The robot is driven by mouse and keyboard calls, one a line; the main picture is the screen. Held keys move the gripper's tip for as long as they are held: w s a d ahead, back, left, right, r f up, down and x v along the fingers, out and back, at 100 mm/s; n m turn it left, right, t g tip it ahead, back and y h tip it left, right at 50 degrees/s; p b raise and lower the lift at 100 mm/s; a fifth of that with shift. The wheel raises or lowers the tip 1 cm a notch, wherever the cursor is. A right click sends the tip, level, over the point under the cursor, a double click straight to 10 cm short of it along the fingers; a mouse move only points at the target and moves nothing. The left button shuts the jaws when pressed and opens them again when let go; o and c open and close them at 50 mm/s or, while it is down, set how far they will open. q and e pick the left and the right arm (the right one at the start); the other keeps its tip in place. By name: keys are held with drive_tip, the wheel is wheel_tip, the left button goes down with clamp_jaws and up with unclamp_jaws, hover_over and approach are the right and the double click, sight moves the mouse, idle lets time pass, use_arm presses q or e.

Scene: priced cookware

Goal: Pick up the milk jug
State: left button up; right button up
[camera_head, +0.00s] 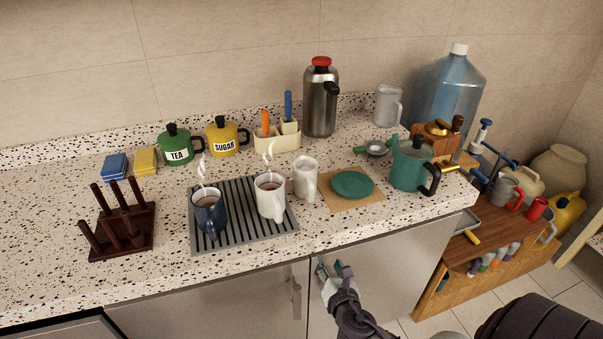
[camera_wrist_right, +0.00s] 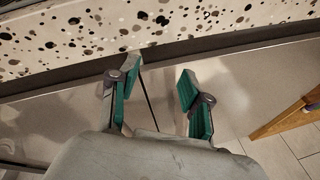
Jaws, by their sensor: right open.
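A small white jug (camera_head: 304,179), which looks like the milk jug, stands upright on the speckled counter, just right of the white mug, with its handle toward the front right. A larger pale jug (camera_head: 387,106) stands at the back, right of the steel flask. My right gripper (camera_head: 333,270) is below the counter's front edge, in front of the cabinet doors, lower than the white jug and apart from it. In the right wrist view its green-padded fingers (camera_wrist_right: 158,82) are spread, with nothing between them. The jug is not in that view. My left gripper is not in view.
A blue mug (camera_head: 208,212) and white mug (camera_head: 270,196), both steaming, stand on a grey ribbed mat (camera_head: 237,240). A green disc (camera_head: 352,185) on a board and a teal kettle (camera_head: 412,166) are to the right. The counter edge (camera_wrist_right: 200,42) lies ahead of the gripper.

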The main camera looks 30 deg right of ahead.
sight(312, 194)
wheel_tip(312, 194, up, 13)
drive_tip(key=w+n+t, duration=0.2)
drive_tip(key=n+t, duration=0.1)
drive_tip(key=n, duration=0.2)
drive_tip(key=p+x, duration=0.2)
drive_tip(key=x, duration=0.5)
drive_tip(key=shift+f, duration=0.1)
drive_tip(key=x, duration=0.3)
drive_tip(key=p+x, duration=0.1)
drive_tip(key=x, duration=0.1)
drive_tip(key=shift+w+a+r, duration=0.1)
drive_tip(key=shift+w+r, duration=0.15)
drive_tip(key=shift+w, duration=0.2)
clamp_jaws()
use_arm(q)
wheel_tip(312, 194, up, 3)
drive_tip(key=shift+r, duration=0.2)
use_arm(e)
drive_tip(key=shift+r, duration=0.1)
